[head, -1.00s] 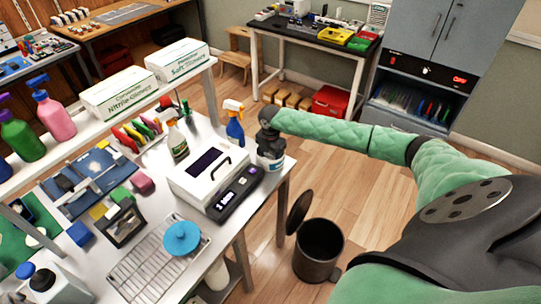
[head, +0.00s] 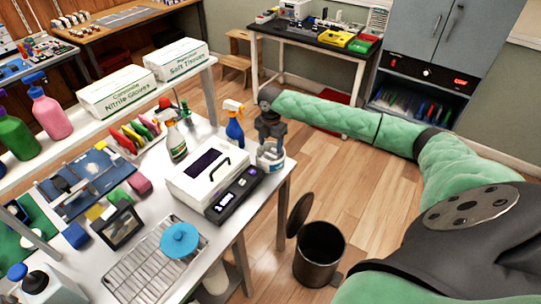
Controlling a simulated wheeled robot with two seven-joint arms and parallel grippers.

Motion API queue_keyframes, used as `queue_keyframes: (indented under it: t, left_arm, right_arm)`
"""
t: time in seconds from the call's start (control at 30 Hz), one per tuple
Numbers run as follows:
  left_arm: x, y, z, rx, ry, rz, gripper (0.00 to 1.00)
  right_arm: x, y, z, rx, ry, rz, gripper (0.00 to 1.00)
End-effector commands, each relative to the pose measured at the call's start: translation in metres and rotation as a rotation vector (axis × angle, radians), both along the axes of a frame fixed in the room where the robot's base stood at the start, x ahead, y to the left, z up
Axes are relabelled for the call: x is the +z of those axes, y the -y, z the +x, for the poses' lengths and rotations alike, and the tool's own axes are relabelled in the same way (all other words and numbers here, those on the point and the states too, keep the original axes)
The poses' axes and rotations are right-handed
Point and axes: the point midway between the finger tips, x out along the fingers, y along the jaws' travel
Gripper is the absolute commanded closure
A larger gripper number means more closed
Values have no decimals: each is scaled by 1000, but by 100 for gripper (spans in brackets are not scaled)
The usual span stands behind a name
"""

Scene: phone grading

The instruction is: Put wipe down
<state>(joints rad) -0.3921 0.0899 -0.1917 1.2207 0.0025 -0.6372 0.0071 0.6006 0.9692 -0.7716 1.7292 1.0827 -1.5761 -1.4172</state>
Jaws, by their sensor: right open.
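My right gripper (head: 268,132) is open at the far right corner of the white worktable (head: 225,258), pointing down. It is directly over a white tub with a label (head: 271,157), and its fingers overlap the tub's top. I cannot tell whether they touch it. No separate wipe can be made out, in the jaws or on the table; the fingers are small and dark here. My left gripper is not in view.
A white device with a black display panel (head: 235,193) stands left of the tub, with spray bottles (head: 234,128) behind. A wire rack (head: 150,265) holds a blue disc (head: 180,240). An open-lidded bin (head: 320,255) stands on the floor right of the table.

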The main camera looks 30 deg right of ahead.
Motion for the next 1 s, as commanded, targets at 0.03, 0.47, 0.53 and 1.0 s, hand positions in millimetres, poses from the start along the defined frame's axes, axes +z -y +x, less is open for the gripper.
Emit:
queue_keyframes:
  t: [0.03, 0.47, 0.53, 1.0]
  left_arm:
    - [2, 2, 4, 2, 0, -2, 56]
    - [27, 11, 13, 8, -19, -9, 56]
    - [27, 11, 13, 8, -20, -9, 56]
    - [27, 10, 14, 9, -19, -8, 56]
  right_arm:
    - [8, 1, 1, -1, 4, -1, 39]
    - [48, 0, 0, 0, 1, -1, 39]
    - [48, 0, 0, 0, 0, 0, 39]
    - [48, 0, 0, 0, 0, 0, 39]
